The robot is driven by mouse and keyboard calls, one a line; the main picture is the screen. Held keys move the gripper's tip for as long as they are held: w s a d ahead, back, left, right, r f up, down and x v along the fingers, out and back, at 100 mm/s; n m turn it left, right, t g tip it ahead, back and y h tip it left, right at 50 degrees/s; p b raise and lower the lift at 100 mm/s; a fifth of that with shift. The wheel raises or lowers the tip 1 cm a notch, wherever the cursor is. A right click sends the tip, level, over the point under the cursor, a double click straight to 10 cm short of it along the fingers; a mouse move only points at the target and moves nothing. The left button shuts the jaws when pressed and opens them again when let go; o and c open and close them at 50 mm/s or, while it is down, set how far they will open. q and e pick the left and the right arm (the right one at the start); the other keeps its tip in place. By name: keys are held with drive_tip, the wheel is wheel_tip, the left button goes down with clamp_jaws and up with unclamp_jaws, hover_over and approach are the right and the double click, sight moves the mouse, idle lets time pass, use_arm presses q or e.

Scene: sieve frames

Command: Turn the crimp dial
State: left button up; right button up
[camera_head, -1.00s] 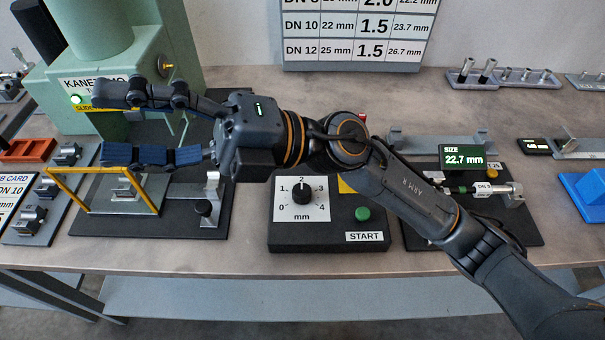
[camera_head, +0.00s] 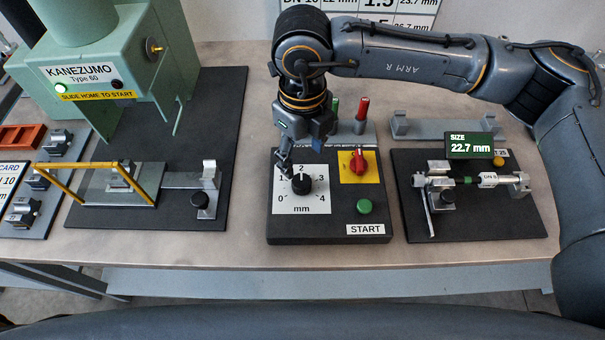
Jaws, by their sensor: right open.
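The crimp dial (camera_head: 301,184) is a round black knob on a white scale plate marked in mm, on the dark control box (camera_head: 330,232). Its pale pointer mark faces up the picture, toward the 2 side of the scale. My right gripper (camera_head: 286,165) points down just behind the knob and slightly to its left, with its fingers open and empty. It hides part of the scale; whether a fingertip touches the knob I cannot tell. My left gripper is out of view.
A red rotary switch (camera_head: 358,162) on a yellow plate and a green START button (camera_head: 364,206) sit right of the dial. The green press (camera_head: 120,70) stands left. A gauge with a 22.7 mm display (camera_head: 470,145) stands right. Red and green upright handles rise behind the box.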

sight(303, 181)
wheel_tip(303, 181, down, 10)
drive_tip(key=shift+r+p, duration=0.25)
drive_tip(key=shift+p, duration=0.9)
drive_tip(key=c, duration=1.2)
drive_tip(key=shift+f+b, duration=0.1)
drive_tip(key=shift+b, duration=0.3)
drive_tip(key=n+b, duration=0.4)
drive_tip(key=b, duration=0.4)
drive_tip(key=shift+w+f, duration=0.1)
drive_tip(key=shift+f, duration=0.05)
drive_tip(key=shift+r+n+b, duration=0.3)
drive_tip(key=shift+n+b, duration=0.7)
drive_tip(key=shift+b, duration=0.1)
